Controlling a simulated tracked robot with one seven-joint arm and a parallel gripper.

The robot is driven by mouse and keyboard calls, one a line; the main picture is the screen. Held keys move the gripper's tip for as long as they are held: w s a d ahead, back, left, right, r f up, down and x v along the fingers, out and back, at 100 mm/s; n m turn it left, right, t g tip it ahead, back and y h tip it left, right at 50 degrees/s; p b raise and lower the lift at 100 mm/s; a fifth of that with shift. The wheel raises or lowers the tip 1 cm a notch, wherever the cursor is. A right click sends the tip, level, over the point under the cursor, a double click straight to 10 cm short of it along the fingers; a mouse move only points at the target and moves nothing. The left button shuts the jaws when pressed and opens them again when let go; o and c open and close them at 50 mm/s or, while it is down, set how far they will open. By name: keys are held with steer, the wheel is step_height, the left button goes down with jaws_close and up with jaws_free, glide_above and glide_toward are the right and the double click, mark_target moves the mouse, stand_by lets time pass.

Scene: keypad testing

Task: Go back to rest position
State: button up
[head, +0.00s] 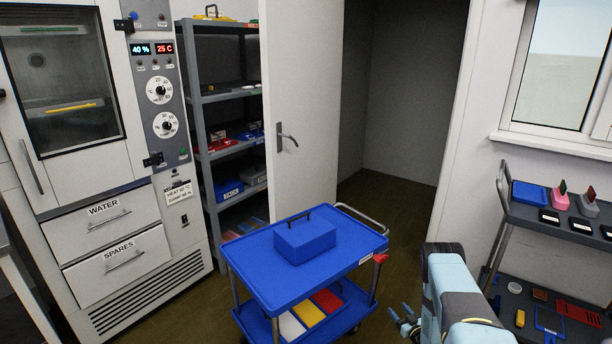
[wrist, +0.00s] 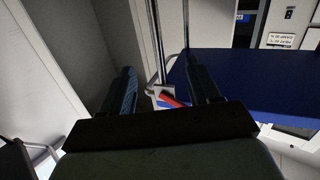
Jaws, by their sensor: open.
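My gripper (head: 404,322) shows in the head view at the lower right of the blue cart, its fingers apart with nothing between them. The light blue and black arm (head: 455,290) beside it is mine. In the wrist view, the two dark fingers of my gripper (wrist: 165,88) stand apart. Between and beyond them show the cart's metal handle and a red part (wrist: 168,98). I cannot tell the exact gap between gripper and cart.
The blue cart (head: 262,272) carries a closed blue box (head: 305,238). A climate cabinet (head: 100,190) and a grey shelf (head: 194,75) stand left. An open white door (head: 300,90) leads to a dark room. A grey cart (head: 530,212) with several small items stands right.

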steer(key=w+d+r+g+h, duration=0.1)
steer(key=w+r, duration=0.4)
steer(key=r, duration=0.5)
steer(key=w+d+r+m+h, duration=0.1)
steer(key=w+r+h, duration=0.1)
steer(key=w+r, duration=0.5)
steer(key=w+d+r+g+h, duration=0.1)
steer(key=w+r, duration=0.2)
steer(key=r, duration=0.9)
steer(key=s+a+r+m+g+h, duration=0.1)
steer(key=s+a+r, duration=0.15)
steer(key=r, duration=1.05)
steer(key=s+a+r+m+g+h, duration=0.1)
steer(key=s+a+r+h, duration=0.15)
steer(key=r, duration=1.15)
steer(key=s+a+r+m+g, duration=0.1)
steer(key=s+a+r+g, duration=0.15)
steer(key=s+r, duration=0.8)
steer(key=s+a+r+g, duration=0.1)
steer(key=s+a+r, duration=0.3)
steer(key=s+r, duration=0.65)
steer(key=s+a+g+y, duration=0.1)
steer(key=s+a, duration=0.2)
steer(key=s, duration=1.3)
steer(key=s+a+f+g+y, duration=0.1)
steer(key=s+a, duration=0.3)
steer(key=s, duration=1.2)
steer(key=shift+s+f+g, duration=0.2)
steer(key=shift+s+g, duration=0.15)
steer(key=shift+g, duration=0.4)
